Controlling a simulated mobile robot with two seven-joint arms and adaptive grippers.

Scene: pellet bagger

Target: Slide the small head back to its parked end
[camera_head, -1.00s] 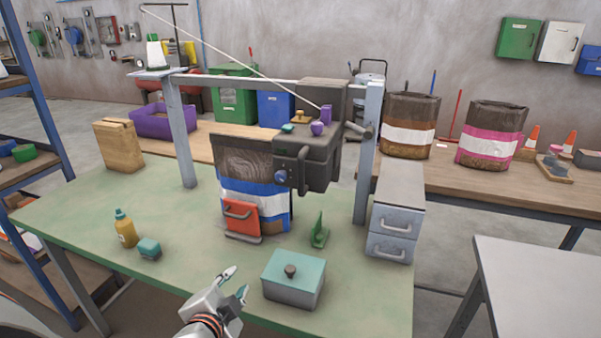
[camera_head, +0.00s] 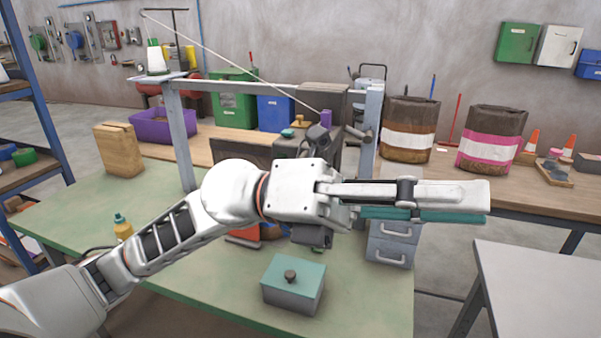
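The small dark head (camera_head: 288,147) sits at the right end of the grey overhead rail (camera_head: 235,86), near the right post (camera_head: 371,108). Its upper back block (camera_head: 322,96) shows, but its front and handle are mostly hidden behind my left arm. My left gripper (camera_head: 486,205) reaches across in front of the head and points right, past the right post. One white finger lies over a teal one, seen side-on, so I cannot tell the gap between them. I cannot tell whether the gripper touches the head. My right gripper is not in view.
A teal-lidded box (camera_head: 293,284) stands on the green bench below my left gripper. A grey drawer unit (camera_head: 391,246) stands at the right, partly covered. The bag under the head is mostly hidden. A wooden block (camera_head: 119,150) and yellow bottle (camera_head: 122,227) stand left.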

